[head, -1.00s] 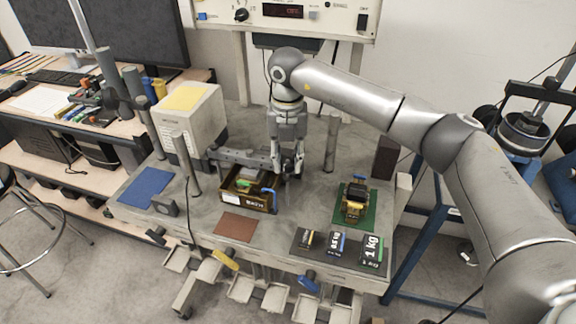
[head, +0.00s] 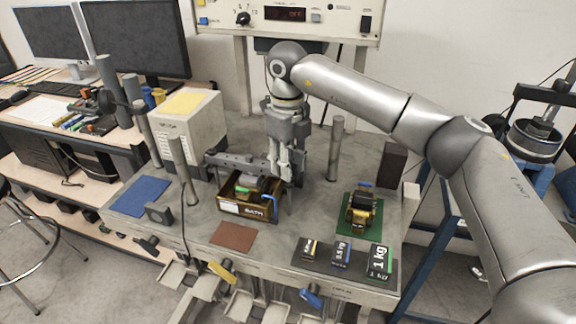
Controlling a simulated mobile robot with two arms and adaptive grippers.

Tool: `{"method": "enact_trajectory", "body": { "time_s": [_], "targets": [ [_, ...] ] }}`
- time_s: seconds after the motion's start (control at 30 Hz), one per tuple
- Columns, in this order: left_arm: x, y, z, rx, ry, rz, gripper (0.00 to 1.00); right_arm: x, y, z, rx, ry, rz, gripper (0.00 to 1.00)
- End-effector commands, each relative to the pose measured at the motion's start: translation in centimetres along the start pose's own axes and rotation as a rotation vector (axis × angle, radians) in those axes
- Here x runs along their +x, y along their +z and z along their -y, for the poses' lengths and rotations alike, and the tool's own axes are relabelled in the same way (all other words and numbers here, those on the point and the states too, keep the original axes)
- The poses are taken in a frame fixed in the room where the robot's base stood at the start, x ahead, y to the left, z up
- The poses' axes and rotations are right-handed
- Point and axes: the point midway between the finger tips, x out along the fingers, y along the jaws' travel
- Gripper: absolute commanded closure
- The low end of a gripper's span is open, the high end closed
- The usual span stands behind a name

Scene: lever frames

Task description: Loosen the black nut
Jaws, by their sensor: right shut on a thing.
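My right gripper (head: 281,174) points down at the right end of a grey horizontal bar (head: 232,161) on the bench. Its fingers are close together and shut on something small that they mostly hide. I cannot make out the black nut clearly; the spot between and behind the fingers is covered. A grey upright post stands just behind the gripper. My left gripper is not in view.
An open brown bin (head: 231,206) with small parts stands left of and below the gripper. A grey post (head: 336,148) rises to the right. A yellow-black device (head: 361,207) sits on a green mat, with labelled weights (head: 379,262) in front.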

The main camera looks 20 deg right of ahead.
Motion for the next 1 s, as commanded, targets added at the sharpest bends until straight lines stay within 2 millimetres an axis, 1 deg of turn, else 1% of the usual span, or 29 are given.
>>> {"method": "enact_trajectory", "body": {
  "time_s": [0.2, 0.4, 0.9, 0.93, 1.0],
  "targets": [
    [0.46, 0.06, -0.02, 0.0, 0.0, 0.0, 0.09, -0.04, 0.04, -0.02, -0.106, -0.001, 0.002, 0.95],
    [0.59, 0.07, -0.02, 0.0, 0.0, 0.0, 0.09, -0.09, 0.04, -0.03, -0.156, -0.001, 0.002, 0.95],
    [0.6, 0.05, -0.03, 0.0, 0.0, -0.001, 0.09, -0.13, 0.04, -0.03, -0.17, -0.001, 0.002, 0.95],
    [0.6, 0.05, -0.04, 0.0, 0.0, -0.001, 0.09, -0.13, 0.04, -0.03, -0.17, -0.001, 0.002, 0.67],
    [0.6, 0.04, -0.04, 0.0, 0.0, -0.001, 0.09, -0.13, 0.03, -0.03, -0.17, -0.001, 0.002, 0.58]
  ]
}}
